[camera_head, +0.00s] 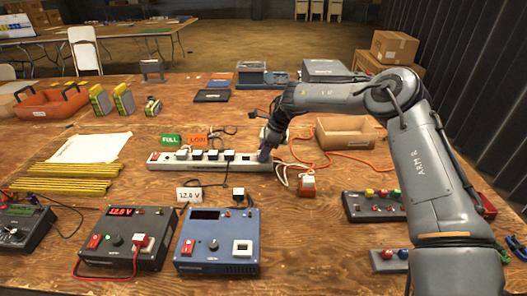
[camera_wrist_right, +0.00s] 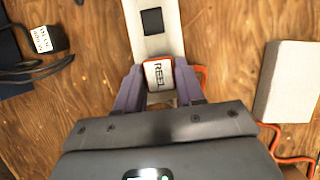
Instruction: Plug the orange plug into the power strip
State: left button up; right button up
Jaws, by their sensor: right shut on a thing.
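The white power strip (camera_head: 207,168) lies across the middle of the table, with several plugs and cords along it. My right gripper (camera_head: 265,154) is over its right end. In the right wrist view my right gripper (camera_wrist_right: 158,88) is shut on the orange plug (camera_wrist_right: 158,73), which has a pale top marked "REEL" and an orange rim. The strip (camera_wrist_right: 171,40) runs away beyond it, with a dark square socket in line. The plug is over the strip; whether its pins are in a socket is hidden. My left gripper is out of view.
An orange cord (camera_head: 345,156) trails right of the strip. A red-and-white plug (camera_head: 308,185) lies in front of the strip's right end. Two power supplies (camera_head: 218,240) (camera_head: 127,238) stand in front. A pale block (camera_wrist_right: 289,82) is beside the gripper.

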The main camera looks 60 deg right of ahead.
jog(key=shift+f, duration=0.15)
jog(key=o, duration=1.5)
jog(key=shift+r+p, duration=2.15)
jog(key=shift+r, duration=0.7)
jog(key=shift+r+p, duration=0.6)
jog(key=shift+r, duration=0.3)
